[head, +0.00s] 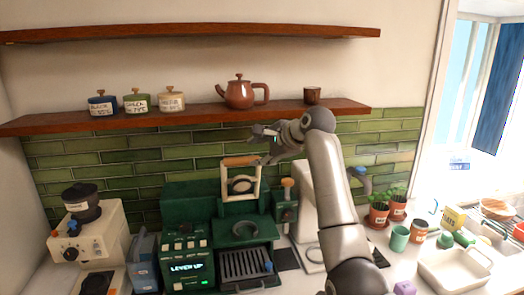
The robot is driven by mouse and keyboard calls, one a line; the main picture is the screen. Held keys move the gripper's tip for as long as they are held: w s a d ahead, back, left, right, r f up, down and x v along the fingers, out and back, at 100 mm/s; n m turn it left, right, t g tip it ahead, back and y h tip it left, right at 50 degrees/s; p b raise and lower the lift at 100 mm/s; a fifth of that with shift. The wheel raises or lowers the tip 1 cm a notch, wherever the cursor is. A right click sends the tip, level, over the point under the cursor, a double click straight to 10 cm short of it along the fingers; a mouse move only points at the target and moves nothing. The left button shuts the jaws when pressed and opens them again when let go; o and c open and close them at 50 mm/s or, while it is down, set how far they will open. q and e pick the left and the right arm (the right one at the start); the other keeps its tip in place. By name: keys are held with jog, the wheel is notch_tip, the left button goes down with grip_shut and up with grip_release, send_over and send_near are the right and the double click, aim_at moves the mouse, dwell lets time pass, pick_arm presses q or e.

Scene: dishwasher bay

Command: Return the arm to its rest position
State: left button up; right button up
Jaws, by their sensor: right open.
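My right arm (335,200) rises from the lower right and bends left at the top. Its gripper (262,145) is open and points left, in front of the green tiled wall and below the lower shelf. Nothing shows between its fingers. Below it is the wooden-handled white frame (228,186) on the dark green machine; I cannot tell whether a finger touches the wooden handle. My left gripper is out of view.
A lower shelf (60,124) carries labelled jars (138,103), a brown teapot (240,94) and a small cup (312,95). The green machine (187,258) and a grinder (84,240) stand below. Potted plants (378,216), a green cup (399,239) and a white basin (455,270) are right.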

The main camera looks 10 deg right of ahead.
jog(key=shift+s+d+r, duration=0.15)
jog(key=shift+s, duration=0.1)
